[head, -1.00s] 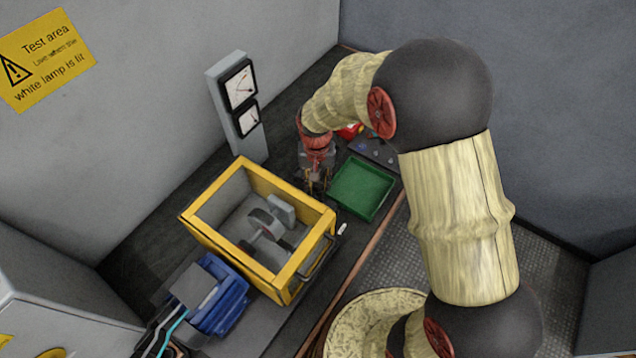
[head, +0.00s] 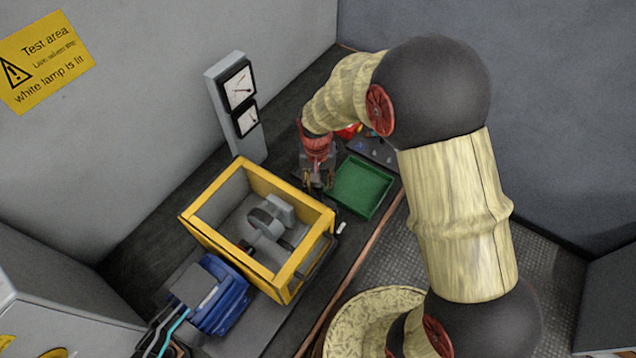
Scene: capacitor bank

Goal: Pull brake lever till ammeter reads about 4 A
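My gripper (head: 318,182) points down between the yellow frame and the green tray; its fingers are small and dark, and whether they are open or shut cannot be made out. The brake lever cannot be picked out; my gripper and wrist may hide it. A grey post carries two white-faced meters, an upper one (head: 239,86) and a lower one (head: 247,119). Neither is readable enough to tell which is the ammeter or its value. Inside the yellow frame (head: 208,241) sits a grey machine with a disc (head: 262,222).
A green tray (head: 360,187) lies right of my gripper. A dark control panel (head: 376,152) is behind it, with a red part beside it. A blue motor-like unit (head: 228,305) stands left of the frame. A small white piece (head: 341,228) lies near the bench edge.

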